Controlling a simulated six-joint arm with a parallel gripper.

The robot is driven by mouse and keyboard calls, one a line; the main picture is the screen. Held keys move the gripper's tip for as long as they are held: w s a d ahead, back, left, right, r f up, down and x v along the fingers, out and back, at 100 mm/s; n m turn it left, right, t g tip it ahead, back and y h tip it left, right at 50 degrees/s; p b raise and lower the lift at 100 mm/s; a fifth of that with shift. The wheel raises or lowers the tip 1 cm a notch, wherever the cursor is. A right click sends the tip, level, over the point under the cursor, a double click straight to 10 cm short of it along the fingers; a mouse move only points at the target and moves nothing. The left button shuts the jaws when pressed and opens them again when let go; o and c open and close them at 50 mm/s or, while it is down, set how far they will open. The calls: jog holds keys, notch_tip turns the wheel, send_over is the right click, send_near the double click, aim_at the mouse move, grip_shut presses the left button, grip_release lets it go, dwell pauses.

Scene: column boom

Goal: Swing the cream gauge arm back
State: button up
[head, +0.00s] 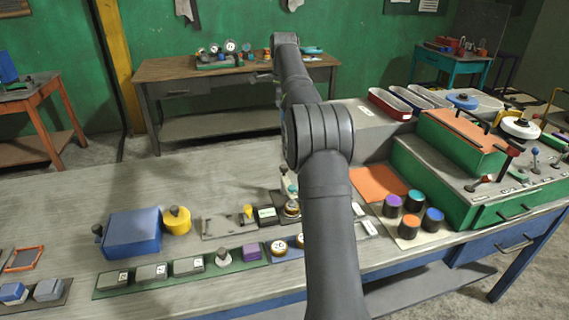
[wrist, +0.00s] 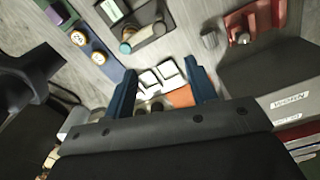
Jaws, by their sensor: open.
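A pivoting arm, pale grey to cream with a teal knob (wrist: 125,48), lies across a dark base plate (wrist: 160,12) near the top of the wrist view. It seems to be the gauge arm. In the head view a cream upright part with a teal tip (head: 289,183) shows just left of my arm, partly hidden by it; I cannot tell if it is the same thing. My gripper (wrist: 161,70) is open, its two blue fingers apart with nothing held between them. The pivoting arm lies beyond the fingertips, apart from them. In the head view I cannot make out my gripper.
White tiles (wrist: 160,76) lie between and beyond the fingers. The bench holds a blue box (head: 133,233), several dark cups with coloured tops (head: 409,226) and a green cabinet (head: 440,180).

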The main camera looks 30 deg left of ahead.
notch_tip(320, 180, down, 17)
jog(key=shift+r, duration=0.15)
dwell(0.4)
grip_shut()
